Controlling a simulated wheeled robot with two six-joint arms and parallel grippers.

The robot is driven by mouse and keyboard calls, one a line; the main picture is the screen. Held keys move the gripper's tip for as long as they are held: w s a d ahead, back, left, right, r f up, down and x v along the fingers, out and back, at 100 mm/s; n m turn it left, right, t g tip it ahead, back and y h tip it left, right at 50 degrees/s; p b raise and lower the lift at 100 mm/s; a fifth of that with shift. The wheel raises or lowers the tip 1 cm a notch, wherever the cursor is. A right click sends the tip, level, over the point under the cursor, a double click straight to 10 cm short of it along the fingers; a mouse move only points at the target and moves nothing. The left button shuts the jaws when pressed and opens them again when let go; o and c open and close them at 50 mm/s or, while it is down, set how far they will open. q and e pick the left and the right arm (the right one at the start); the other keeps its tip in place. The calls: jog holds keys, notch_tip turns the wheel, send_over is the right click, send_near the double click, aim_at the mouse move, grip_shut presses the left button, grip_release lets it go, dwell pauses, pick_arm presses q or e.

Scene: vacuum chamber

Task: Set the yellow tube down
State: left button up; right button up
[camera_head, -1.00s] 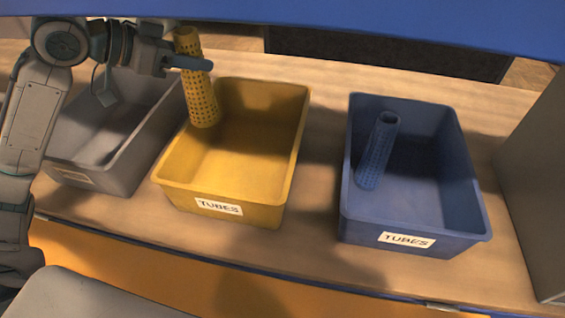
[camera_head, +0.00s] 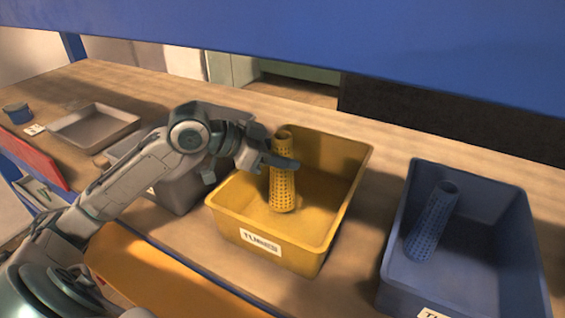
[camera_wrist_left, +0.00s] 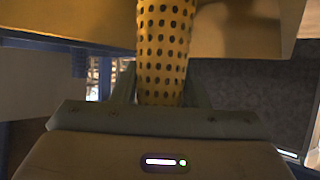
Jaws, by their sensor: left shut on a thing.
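The yellow perforated tube (camera_head: 283,188) stands nearly upright in the head view, its lower part inside the yellow bin (camera_head: 227,222) labelled TUBES. My left gripper (camera_head: 281,163) is shut on the tube near its upper part. In the left wrist view the tube (camera_wrist_left: 164,45) runs up from between the fingers. I cannot tell whether the tube's lower end touches the bin floor. My right gripper is not in view.
A blue bin (camera_head: 502,205) on the right holds a blue perforated tube (camera_head: 432,222). A grey bin (camera_head: 178,190) stands left of the yellow bin, partly behind my left arm. A shallow grey tray (camera_head: 95,125) lies farther left. A blue beam (camera_head: 330,35) crosses above.

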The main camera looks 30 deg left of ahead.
aim_at(281, 185)
pick_arm(q)
notch_tip(281, 185, down, 2)
jog(key=shift+s+f, duration=0.15)
jog(key=shift+f, duration=0.15)
